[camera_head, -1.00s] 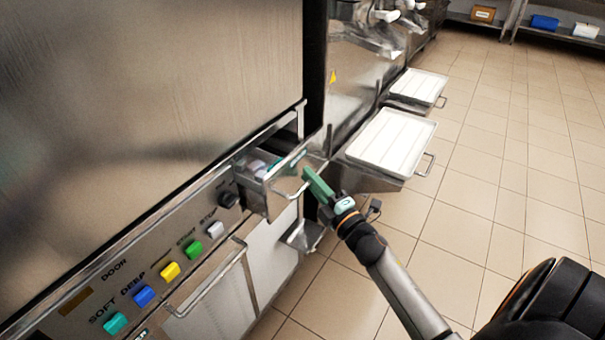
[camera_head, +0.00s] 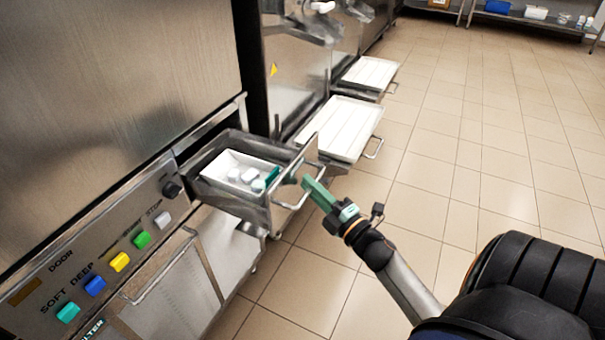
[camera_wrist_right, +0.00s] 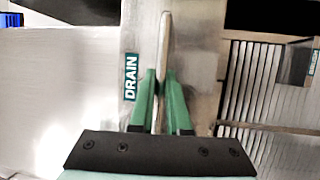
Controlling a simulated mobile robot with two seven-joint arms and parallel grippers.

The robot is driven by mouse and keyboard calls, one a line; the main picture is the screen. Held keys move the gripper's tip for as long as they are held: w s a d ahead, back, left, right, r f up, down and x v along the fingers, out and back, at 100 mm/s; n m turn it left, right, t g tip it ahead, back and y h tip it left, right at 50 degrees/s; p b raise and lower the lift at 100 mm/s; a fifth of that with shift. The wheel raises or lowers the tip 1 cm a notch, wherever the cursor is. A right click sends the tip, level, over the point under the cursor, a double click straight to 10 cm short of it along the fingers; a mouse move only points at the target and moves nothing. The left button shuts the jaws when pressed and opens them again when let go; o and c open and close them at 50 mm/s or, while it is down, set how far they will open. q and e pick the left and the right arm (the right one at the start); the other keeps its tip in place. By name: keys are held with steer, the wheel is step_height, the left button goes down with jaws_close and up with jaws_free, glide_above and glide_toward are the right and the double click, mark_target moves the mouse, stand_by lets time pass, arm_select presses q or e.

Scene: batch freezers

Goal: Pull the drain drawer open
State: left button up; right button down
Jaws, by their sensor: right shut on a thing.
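The drain drawer (camera_head: 234,207) is a metal drawer in the machine's front, and it stands out with its inside showing. A white tray (camera_head: 214,170) with several small pale items lies in it. My right gripper (camera_head: 308,184) is at the drawer's bar handle (camera_head: 291,202). In the right wrist view, the green fingers (camera_wrist_right: 161,105) are shut on the handle bar (camera_wrist_right: 164,50), one on each side. The green DRAIN label (camera_wrist_right: 131,77) is just left of the fingers. My left gripper is not in view.
Left of the drawer, a panel has a black knob (camera_head: 172,188) and several coloured buttons, with a lower handle (camera_head: 160,268) below. Two white-topped trays (camera_head: 340,128) (camera_head: 369,73) jut out from machines beyond. Tiled floor (camera_head: 450,190) is clear to the right.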

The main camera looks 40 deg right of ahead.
steer(key=shift+s, duration=0.15)
steer(key=c, duration=1.2)
jaws_free()
steer(key=shift+o, duration=0.2)
steer(key=shift+s, duration=0.1)
steer(key=s+f, duration=0.2)
steer(key=s, duration=1)
steer(key=shift+f, duration=0.1)
